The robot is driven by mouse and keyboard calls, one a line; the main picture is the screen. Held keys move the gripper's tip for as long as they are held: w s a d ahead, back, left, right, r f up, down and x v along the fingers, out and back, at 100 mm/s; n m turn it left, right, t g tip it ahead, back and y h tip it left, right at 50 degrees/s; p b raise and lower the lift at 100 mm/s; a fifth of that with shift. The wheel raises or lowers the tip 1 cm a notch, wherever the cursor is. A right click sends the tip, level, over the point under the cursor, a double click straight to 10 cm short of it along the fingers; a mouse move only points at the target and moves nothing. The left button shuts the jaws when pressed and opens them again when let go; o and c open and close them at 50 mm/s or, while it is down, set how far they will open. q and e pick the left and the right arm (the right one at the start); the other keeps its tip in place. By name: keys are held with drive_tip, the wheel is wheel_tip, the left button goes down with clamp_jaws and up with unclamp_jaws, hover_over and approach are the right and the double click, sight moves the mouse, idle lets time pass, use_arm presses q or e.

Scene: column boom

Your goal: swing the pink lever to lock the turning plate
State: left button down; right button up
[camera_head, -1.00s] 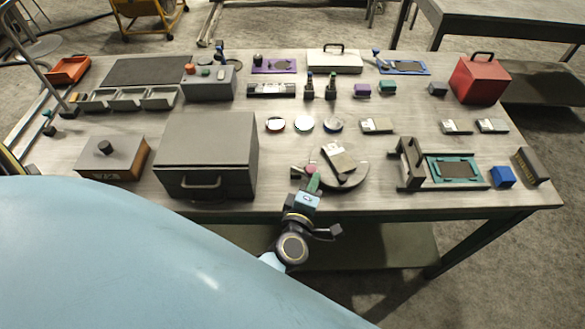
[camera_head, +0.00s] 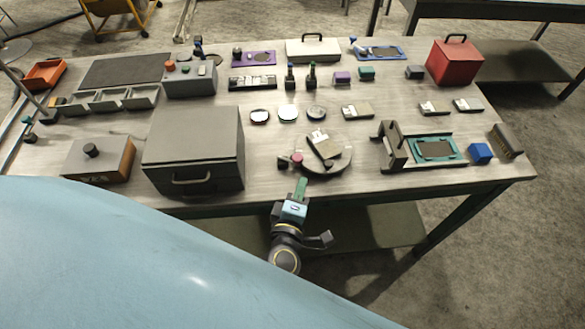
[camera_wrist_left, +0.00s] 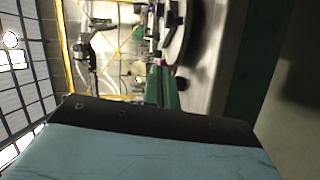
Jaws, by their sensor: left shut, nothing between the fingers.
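The pink lever (camera_head: 297,159) shows as a small pink knob at the left front edge of the round grey turning plate (camera_head: 343,162). A grey block-like part (camera_head: 323,145) lies on the plate. My left gripper (camera_head: 301,183) has green fingers, shut and empty, just in front of the pink knob with a small gap in the head view. In the left wrist view the green fingers (camera_wrist_left: 162,88) point toward a bit of pink (camera_wrist_left: 159,62), with the plate's edge (camera_wrist_left: 178,40) beyond. The lever's arm is hard to make out. My right gripper is not in view.
A large grey box with a handle (camera_head: 195,148) stands left of the plate. A grey bracket with a teal frame (camera_head: 462,153) stands to the right. Round discs (camera_head: 288,112) lie behind the plate.

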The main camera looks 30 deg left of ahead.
use_arm(q)
drive_tip(key=s+d, duration=0.4)
drive_tip(key=d, duration=0.2)
drive_tip(key=shift+d+r, duration=0.4)
drive_tip(key=s+f+m+g+h+b, duration=0.15)
drive_tip(key=s+f+m, duration=0.3)
drive_tip(key=f, duration=0.55)
drive_tip(key=s+a+f+m+g+h+b, duration=0.1)
drive_tip(key=s+f+m+g+h, duration=0.3)
drive_tip(key=f, duration=0.6)
drive_tip(key=s+f+m+g+h+b, duration=0.15)
drive_tip(key=s+f+m, duration=0.35)
drive_tip(key=f, duration=0.5)
drive_tip(key=s+a+f+m+g+y+b, duration=0.3)
drive_tip(key=s+a+f+m+g, duration=0.5)
drive_tip(key=s+a+f, duration=0.5)
drive_tip(key=s+a, duration=0.2)
drive_tip(key=s, duration=0.2)
drive_tip(key=shift+f+y, duration=0.2)
drive_tip(key=shift+y, duration=0.1)
